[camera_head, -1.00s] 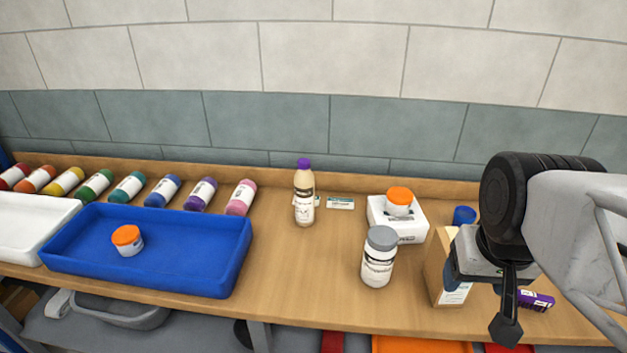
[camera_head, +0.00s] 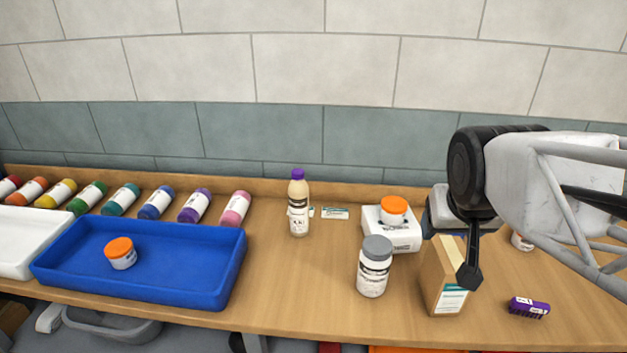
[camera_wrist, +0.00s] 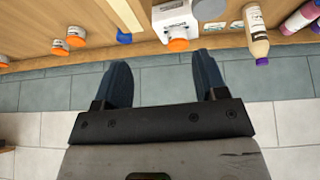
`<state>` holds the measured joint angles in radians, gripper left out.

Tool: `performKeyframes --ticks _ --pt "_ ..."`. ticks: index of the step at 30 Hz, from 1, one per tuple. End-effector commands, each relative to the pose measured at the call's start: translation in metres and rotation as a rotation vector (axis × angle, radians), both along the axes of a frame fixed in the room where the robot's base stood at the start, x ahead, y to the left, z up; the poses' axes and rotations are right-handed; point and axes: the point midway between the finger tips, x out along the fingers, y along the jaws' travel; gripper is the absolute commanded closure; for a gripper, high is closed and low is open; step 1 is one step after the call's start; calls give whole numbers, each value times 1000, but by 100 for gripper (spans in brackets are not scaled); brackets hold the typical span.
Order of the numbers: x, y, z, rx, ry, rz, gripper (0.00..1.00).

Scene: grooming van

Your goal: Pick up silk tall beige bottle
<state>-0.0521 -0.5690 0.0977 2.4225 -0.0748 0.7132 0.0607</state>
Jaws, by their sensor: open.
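The tall beige bottle (camera_head: 299,203) with a purple cap stands upright on the wooden counter near the back, right of the pink bottle. In the wrist view the beige bottle (camera_wrist: 257,34) shows at the upper right, apart from my gripper. My gripper (camera_wrist: 164,75) is open, with its two dark fingers apart and nothing between them. In the head view my arm is at the right, above the counter, and its fingertips are mostly hidden.
A white jar with a grey lid (camera_head: 374,267), a white box (camera_head: 402,238) topped by an orange-lidded jar (camera_head: 393,210), and a cardboard box (camera_head: 441,281) stand between arm and bottle. A blue tray (camera_head: 190,280) is left. Counter around the bottle's front is clear.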

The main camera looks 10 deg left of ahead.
Motion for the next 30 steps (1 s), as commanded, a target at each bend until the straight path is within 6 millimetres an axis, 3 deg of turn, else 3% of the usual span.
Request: performKeyframes --ticks 6,15,24,30 --pt "70 26 -1 -3 -194 66 34" --pt "152 79 1 39 -464 182 34" --pt "212 148 3 139 -721 322 34" --pt "236 198 2 233 -875 419 34"
